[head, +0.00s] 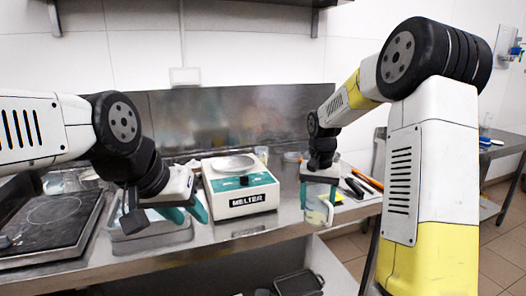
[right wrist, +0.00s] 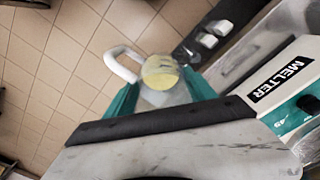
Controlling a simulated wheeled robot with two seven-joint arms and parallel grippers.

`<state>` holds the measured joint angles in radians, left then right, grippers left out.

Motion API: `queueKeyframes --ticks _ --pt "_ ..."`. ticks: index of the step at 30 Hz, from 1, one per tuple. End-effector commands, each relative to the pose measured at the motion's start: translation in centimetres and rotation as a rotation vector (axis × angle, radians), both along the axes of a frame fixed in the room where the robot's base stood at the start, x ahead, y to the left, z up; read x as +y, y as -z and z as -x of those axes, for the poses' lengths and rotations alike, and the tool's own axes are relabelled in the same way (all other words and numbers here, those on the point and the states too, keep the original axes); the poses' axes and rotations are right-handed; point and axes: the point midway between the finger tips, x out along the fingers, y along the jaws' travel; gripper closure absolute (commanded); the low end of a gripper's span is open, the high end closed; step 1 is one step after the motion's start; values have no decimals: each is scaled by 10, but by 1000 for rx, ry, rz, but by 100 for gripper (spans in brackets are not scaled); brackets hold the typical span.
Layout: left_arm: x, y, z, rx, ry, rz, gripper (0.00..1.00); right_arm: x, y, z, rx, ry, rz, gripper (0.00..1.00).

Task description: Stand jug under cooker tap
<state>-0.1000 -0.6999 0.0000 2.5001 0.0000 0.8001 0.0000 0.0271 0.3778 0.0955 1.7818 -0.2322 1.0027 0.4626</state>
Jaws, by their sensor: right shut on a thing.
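A clear jug (head: 316,208) with a pale handle hangs in my right gripper (head: 319,190), near the counter's front edge and right of the melter. In the right wrist view, the jug (right wrist: 160,78) sits between the teal fingers, with its white handle to the left, floor tiles behind it and a yellowish area inside. My right gripper is shut on the jug. My left gripper (head: 187,212) is over a metal pan at the left, its teal fingers apart, with nothing seen between them. I cannot make out a cooker tap in either view.
The white and teal melter (head: 240,190) stands on the steel counter between my grippers. A black hob (head: 45,222) is at the left, beside the metal pan (head: 150,243). Black and orange tools (head: 357,187) lie right of the jug. A dark tray (head: 298,283) is below the counter.

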Motion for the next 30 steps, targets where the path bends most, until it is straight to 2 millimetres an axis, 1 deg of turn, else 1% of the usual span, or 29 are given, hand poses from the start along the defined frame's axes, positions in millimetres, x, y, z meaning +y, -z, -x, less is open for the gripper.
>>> queueKeyframes --ticks 1,5,11,15,21,24,30 --pt "0 0 0 -1 0 0 64 1 9 2 6 -13 2 78" --pt "0 0 0 1 0 0 64 1 28 6 5 -45 4 78" --pt "0 0 0 0 0 0 64 3 67 17 8 -112 7 78" --pt "0 0 0 0 0 0 64 4 98 28 9 -171 7 78" --pt "0 0 0 0 0 0 64 6 136 47 7 -251 2 78" --pt "0 0 0 0 0 0 64 7 144 51 4 -270 1 78" --pt "0 0 0 0 0 0 64 7 145 52 2 -275 1 78"
